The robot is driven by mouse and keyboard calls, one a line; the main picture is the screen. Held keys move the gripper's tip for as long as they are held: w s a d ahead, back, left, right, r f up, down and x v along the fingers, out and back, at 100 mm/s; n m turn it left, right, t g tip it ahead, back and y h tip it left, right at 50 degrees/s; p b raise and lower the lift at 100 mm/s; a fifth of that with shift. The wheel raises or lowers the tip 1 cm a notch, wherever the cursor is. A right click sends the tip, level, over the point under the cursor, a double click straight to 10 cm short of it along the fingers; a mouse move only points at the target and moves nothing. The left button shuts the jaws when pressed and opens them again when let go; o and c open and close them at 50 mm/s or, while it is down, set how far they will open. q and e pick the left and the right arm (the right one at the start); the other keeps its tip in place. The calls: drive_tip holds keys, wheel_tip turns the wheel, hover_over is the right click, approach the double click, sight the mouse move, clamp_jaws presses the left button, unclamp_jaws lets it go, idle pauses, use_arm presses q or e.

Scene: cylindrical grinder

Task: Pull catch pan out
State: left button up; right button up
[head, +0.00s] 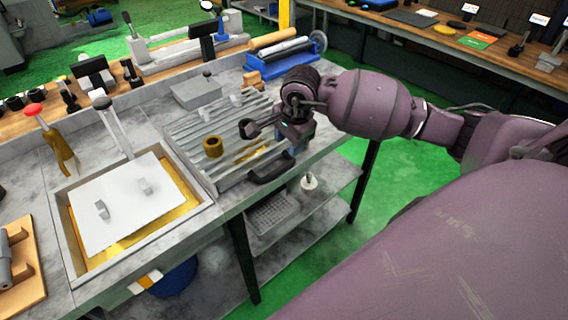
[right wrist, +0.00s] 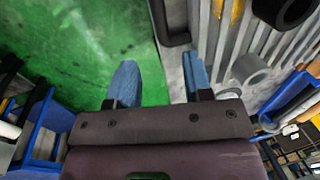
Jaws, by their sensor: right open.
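The catch pan appears to be the grey, ribbed tray (head: 190,125) set into the bench top. Its black bar handle (head: 270,169) is on the front side, near the bench edge. My right gripper (head: 296,146) is above the bench's front edge, to the right of the handle and apart from it. In the right wrist view the blue fingers (right wrist: 160,78) are spread with nothing between them. The black handle (right wrist: 172,30) shows beyond the fingertips, between the two finger lines. My left gripper is not in view.
A brass cylinder (head: 212,147) stands on the ribbed tray. A white-lidded basin (head: 122,205) is to its left. A blue tray with a roller (head: 285,60) is behind my right gripper. A lower shelf (head: 305,215) holds a grey basket (head: 272,215). The green floor in front is clear.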

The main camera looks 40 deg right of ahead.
sight(284, 166)
drive_tip(key=f, duration=0.3)
drive_tip(key=w+f, duration=0.1)
drive_tip(key=f, duration=0.2)
drive_tip(key=w+f, duration=0.1)
drive_tip(key=f, duration=0.2)
drive_tip(key=shift+a+f, duration=0.1)
drive_tip(key=shift+f, duration=0.3)
drive_tip(key=shift+c, duration=0.4)
clamp_jaws()
